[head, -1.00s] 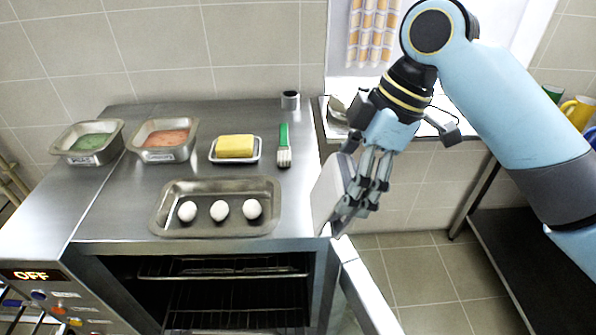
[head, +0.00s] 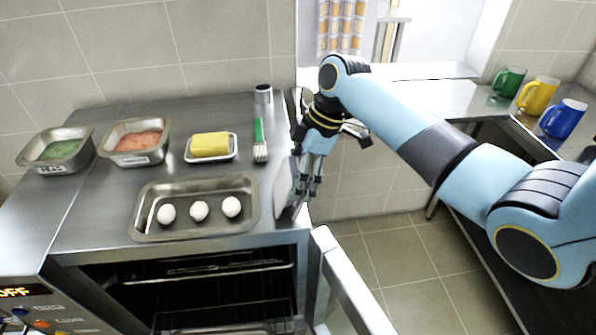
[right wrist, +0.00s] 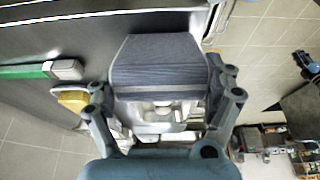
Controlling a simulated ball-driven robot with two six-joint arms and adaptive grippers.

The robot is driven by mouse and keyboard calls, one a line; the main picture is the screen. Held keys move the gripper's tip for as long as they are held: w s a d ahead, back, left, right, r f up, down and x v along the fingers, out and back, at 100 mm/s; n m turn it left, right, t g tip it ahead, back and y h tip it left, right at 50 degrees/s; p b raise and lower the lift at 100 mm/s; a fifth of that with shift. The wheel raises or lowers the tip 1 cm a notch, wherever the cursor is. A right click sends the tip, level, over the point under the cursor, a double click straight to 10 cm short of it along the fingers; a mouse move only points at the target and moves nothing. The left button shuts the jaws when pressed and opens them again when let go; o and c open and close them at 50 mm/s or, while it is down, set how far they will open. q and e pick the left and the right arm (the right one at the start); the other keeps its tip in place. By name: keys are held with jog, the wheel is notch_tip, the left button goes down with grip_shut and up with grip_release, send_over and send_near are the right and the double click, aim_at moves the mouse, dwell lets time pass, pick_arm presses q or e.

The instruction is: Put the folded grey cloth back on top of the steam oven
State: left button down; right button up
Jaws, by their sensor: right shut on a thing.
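The folded grey cloth (head: 284,186) is at the right edge of the steam oven's steel top (head: 90,205), beside the egg tray. In the right wrist view the cloth (right wrist: 160,62) shows as a striped grey fold between my fingers. My right gripper (head: 297,204) is shut on the cloth, its fingers pointing down; it also shows in the right wrist view (right wrist: 166,90). I cannot tell whether the cloth touches the oven top. My left gripper is not in view.
On the oven top are a tray (head: 140,225) with three eggs, a butter dish (head: 210,158), a green-handled brush (head: 259,140), a small cup (head: 263,93) and two food pans (head: 135,142) (head: 55,150). The oven door (head: 345,285) is open. Mugs (head: 538,95) stand at right.

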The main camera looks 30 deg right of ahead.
jog(key=o, duration=1.2)
jog(key=shift+f, duration=0.15)
jog(key=shift+o, duration=1.3)
jog(key=shift+r, duration=0.2)
jog(key=b+v, duration=0.1)
jog(key=v, duration=1.1)
